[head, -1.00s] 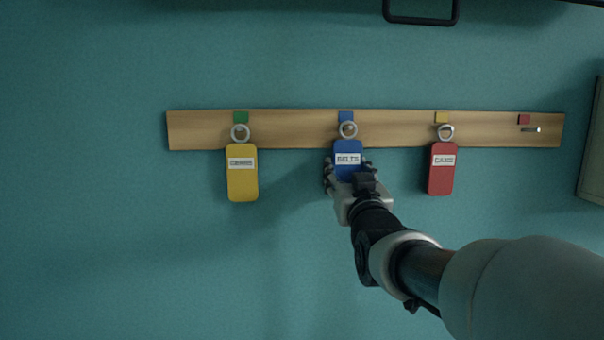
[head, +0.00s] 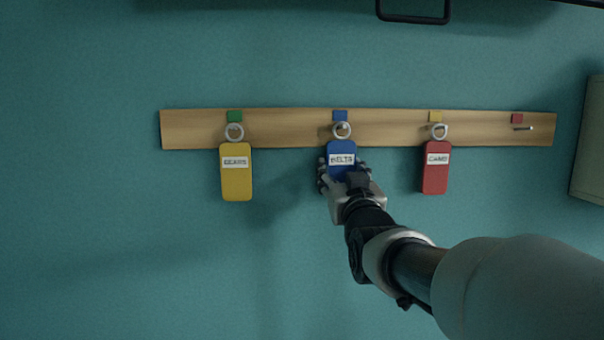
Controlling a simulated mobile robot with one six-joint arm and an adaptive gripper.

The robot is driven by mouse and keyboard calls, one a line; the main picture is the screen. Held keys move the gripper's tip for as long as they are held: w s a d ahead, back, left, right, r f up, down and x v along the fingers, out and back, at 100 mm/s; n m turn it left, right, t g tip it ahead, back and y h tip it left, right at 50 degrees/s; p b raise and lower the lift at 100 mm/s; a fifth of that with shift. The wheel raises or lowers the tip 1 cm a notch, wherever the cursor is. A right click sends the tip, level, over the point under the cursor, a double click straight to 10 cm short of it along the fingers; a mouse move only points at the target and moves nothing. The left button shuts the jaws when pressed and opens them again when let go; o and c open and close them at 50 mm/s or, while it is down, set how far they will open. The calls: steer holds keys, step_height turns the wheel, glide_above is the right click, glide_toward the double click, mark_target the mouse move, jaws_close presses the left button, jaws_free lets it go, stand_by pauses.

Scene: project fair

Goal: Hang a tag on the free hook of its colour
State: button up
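A blue tag (head: 342,148), labelled BELTS, is at the hook under the blue square (head: 340,115); its ring (head: 342,131) appears to be around that hook. My gripper (head: 342,178) is at the tag's lower part from below, one finger at each side. Whether the fingers press on it cannot be told. A yellow tag (head: 237,183), labelled GEARS, hangs under the green square (head: 235,116). A red tag (head: 435,180) hangs under the yellow square (head: 435,116). The bare hook (head: 523,128) at the right is under the red square (head: 517,118).
The wooden rail (head: 285,130) is fixed to a teal wall (head: 120,240). A pale panel (head: 590,150) is at the right edge. A black frame (head: 413,20) is above the rail. The wall below the rail is clear on the left.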

steer(key=o, duration=0.5)
steer(key=shift+s, duration=0.1)
steer(key=s+f, duration=0.2)
steer(key=s, duration=0.8)
steer(key=s+f+g+b, duration=0.3)
steer(key=s+f+b, duration=0.15)
steer(key=f, duration=0.65)
steer(key=s+f+g+b, duration=0.4)
steer(key=s+f, duration=0.1)
steer(key=f, duration=0.7)
steer(key=s+f+g+b, duration=0.2)
steer(key=s+f+g, duration=0.1)
steer(key=s+f, duration=0.3)
steer(key=s+f+g+b, duration=0.2)
steer(key=s+f, duration=0.5)
steer(key=f, duration=0.1)
steer(key=s+f+g+b, duration=0.3)
steer(key=s+f, duration=0.3)
steer(key=f, duration=0.1)
steer(key=shift+s+g, duration=0.3)
steer(key=shift+s, duration=0.05)
